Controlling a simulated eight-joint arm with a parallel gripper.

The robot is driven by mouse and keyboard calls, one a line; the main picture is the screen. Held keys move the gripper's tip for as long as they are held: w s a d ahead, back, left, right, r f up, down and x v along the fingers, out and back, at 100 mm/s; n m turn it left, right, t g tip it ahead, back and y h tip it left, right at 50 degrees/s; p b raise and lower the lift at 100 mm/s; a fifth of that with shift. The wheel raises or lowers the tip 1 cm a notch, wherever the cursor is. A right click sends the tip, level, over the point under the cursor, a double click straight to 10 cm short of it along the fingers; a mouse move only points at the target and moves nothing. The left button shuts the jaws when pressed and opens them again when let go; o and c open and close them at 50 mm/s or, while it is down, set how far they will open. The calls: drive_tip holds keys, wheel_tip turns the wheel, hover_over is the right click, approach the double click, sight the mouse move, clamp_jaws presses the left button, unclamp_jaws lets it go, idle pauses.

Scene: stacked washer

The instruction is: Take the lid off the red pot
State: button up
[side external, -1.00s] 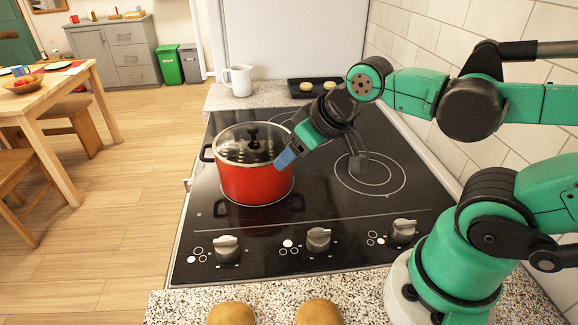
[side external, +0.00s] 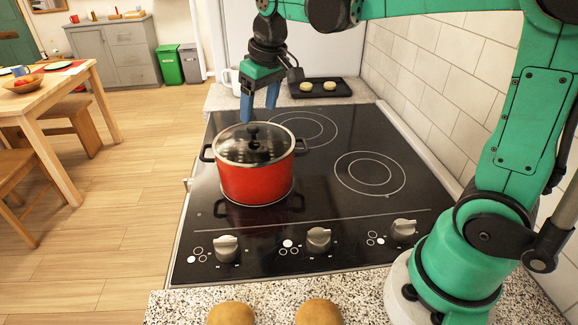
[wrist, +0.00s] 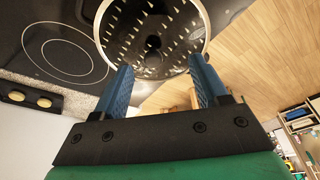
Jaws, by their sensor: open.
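The red pot (side external: 256,183) stands on the black cooktop, on the left side, with dark side handles. Its glass lid (side external: 232,146) with a metal rim and a black knob (side external: 253,131) sits on top of it. My gripper (side external: 259,112) points down with blue fingers, above and just behind the lid in the side view. The fingers are apart with nothing between them. In the wrist view the lid (wrist: 125,35) and its knob (wrist: 153,43) show beyond and between the open fingers (wrist: 160,80).
A white mug (side external: 236,80) and a dark tray (side external: 319,88) with two pale round pieces are on the counter behind the cooktop (side external: 330,235). Knobs (side external: 318,239) line its front. Two brown round items (side external: 231,314) are on the front counter. A tiled wall (side external: 437,70) bounds the right.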

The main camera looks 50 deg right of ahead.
sight(253, 127)
drive_tip(key=w, duration=0.1)
drive_tip(key=w+d+f+g, duration=0.1)
drive_tip(key=shift+w+d, duration=0.15)
drive_tip(key=shift+w, duration=0.2)
drive_tip(key=shift+w+f, duration=0.25)
drive_tip(key=shift+f, duration=1.2)
drive_tip(key=shift+w+f, duration=0.2)
drive_tip(key=shift+f, duration=1.2)
clamp_jaws()
